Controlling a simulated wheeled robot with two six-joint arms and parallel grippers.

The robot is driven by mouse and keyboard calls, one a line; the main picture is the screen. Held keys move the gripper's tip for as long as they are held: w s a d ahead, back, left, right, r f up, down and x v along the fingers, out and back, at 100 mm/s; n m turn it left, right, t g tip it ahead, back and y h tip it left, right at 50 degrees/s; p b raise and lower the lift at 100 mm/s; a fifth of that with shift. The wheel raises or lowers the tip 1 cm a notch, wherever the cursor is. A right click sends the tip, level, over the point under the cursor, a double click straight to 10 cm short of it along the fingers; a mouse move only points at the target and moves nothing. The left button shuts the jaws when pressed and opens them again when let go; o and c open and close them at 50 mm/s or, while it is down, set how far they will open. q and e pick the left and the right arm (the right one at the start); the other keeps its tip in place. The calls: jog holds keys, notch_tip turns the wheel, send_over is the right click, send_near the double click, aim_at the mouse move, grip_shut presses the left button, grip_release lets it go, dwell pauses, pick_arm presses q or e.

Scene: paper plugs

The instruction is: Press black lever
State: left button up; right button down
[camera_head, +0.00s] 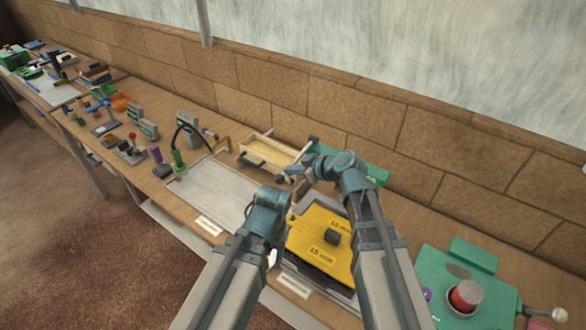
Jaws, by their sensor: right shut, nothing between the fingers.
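A wooden frame with a pale yellow inside (262,151) stands at the back of the bench, with a dark lever-like part (312,141) at its right end. I cannot tell for sure whether this is the black lever. My right gripper (284,175) is shut and empty, just in front of the frame's front right corner. It points left, and its arm hides part of the green base behind it.
A yellow plate with a dark knob (332,237) lies between my arms. A grey tray (210,190) is left of them. A green box with a red button (466,296) stands at right. Several small devices crowd the bench to the left; a brick wall (350,120) runs behind.

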pick_arm(q)
notch_tip(320, 180, down, 3)
jog(key=shift+b, duration=1.15)
pick_arm(e)
notch_tip(320, 180, down, 3)
jog(key=shift+w, duration=0.1)
pick_arm(q)
jog(key=shift+s, duration=0.1)
pick_arm(e)
jog(key=shift+f, duration=0.1)
